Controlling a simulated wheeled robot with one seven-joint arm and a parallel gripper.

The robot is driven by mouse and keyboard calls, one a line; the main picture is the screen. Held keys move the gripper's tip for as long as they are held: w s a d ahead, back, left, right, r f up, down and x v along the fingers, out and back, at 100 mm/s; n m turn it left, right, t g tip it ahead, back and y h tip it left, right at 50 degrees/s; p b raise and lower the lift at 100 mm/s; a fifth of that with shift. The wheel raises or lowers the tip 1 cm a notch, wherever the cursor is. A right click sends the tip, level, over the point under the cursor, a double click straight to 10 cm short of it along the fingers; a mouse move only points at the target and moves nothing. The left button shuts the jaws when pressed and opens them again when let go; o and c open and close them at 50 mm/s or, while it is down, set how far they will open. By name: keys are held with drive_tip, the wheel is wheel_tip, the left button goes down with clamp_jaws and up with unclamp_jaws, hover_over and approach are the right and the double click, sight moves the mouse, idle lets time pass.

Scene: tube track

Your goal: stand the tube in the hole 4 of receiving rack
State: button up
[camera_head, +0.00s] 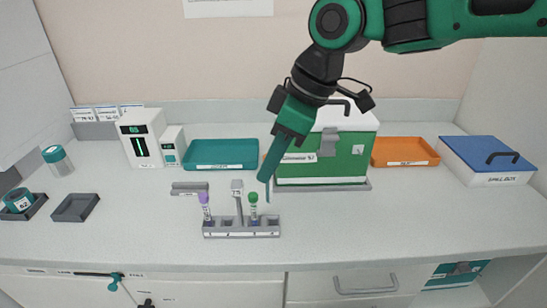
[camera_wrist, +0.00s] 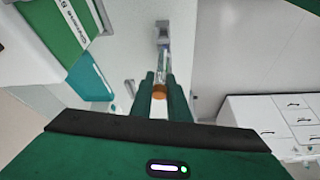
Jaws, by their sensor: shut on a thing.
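My gripper (camera_head: 264,178) hangs tilted above the rack in the head view, its fingers pointing down. In the wrist view my gripper (camera_wrist: 161,82) is shut on a clear tube with an orange end (camera_wrist: 159,92). The head view does not show this tube clearly; the fingers seem to hide it. The grey receiving rack (camera_head: 240,234) stands on the counter below, with a small sign on a post. A purple-capped tube (camera_head: 205,205) stands at its left end and a green-capped tube (camera_head: 253,203) stands right of the post. The rack's right end shows no tube.
A grey block (camera_head: 189,188) lies behind the rack. A teal tray (camera_head: 221,154), a green and white box (camera_head: 345,162), an orange tray (camera_head: 404,152) and a blue-lidded box (camera_head: 488,160) line the back. The counter right of the rack is clear.

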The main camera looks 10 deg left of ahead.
drive_tip(key=shift+w+d+f, duration=0.1)
drive_tip(key=shift+w+d, duration=0.1)
drive_tip(key=shift+d, duration=0.1)
drive_tip(key=shift+f, duration=2.35)
drive_tip(key=shift+f, duration=1.55)
drive_tip(key=o, duration=0.9)
drive_tip(key=shift+c, duration=0.2)
